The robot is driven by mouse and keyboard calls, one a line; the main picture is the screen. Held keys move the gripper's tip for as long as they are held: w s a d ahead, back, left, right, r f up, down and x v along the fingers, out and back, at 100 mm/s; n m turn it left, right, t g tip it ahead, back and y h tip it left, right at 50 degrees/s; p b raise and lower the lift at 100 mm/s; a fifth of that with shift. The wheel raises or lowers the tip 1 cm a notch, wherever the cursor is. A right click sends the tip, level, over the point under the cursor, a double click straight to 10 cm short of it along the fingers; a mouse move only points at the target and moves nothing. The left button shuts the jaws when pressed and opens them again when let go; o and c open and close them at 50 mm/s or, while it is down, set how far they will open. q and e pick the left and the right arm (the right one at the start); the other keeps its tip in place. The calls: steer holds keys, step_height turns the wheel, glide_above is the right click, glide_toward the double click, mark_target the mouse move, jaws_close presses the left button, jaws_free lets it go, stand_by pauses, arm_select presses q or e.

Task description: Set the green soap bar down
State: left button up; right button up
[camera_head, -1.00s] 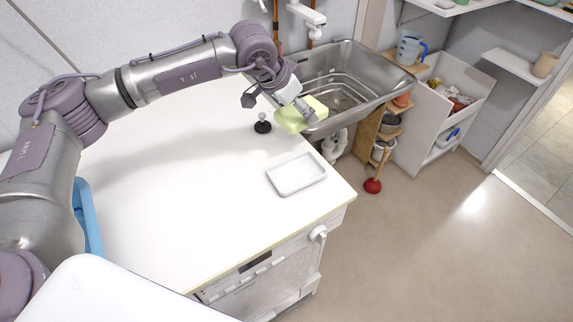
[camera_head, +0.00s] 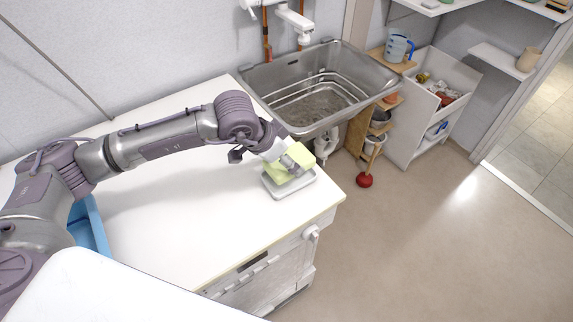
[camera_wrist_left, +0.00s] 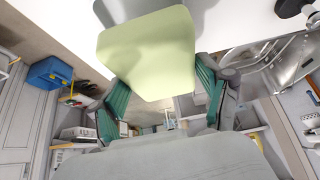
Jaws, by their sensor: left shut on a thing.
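The green soap bar (camera_head: 281,174) is a pale yellow-green block in my left gripper (camera_head: 291,161). The left gripper is shut on it. In the left wrist view the soap bar (camera_wrist_left: 147,55) sits between the two green-padded fingers (camera_wrist_left: 160,95). In the head view the soap is over the white soap tray (camera_head: 292,190) near the counter's right end. I cannot tell whether the soap touches the tray, as the soap and gripper cover much of it. My right gripper is not in view.
The white countertop (camera_head: 150,208) is mostly clear. A steel washtub basin (camera_head: 318,92) stands behind, with a white faucet (camera_head: 293,18) above it. A light blue object (camera_head: 90,228) stands at the left. A red plunger (camera_head: 364,180) is on the floor.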

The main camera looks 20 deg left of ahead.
mark_target(286, 170)
arm_select(q)
steer(key=shift+s+f, duration=0.15)
steer(key=shift+s, duration=0.1)
step_height(286, 170, down, 3)
steer(key=shift+f+p, duration=0.2)
steer(key=shift+p, duration=0.55)
steer(key=shift+c, duration=0.7)
steer(key=shift+f, duration=0.3)
steer(key=o, duration=1.4)
steer(key=shift+o, duration=0.2)
steer(key=shift+r, duration=0.2)
steer(key=b+v, duration=0.2)
steer(key=v, duration=0.9)
steer(key=shift+s+r, duration=0.15)
steer(key=shift+r, duration=0.1)
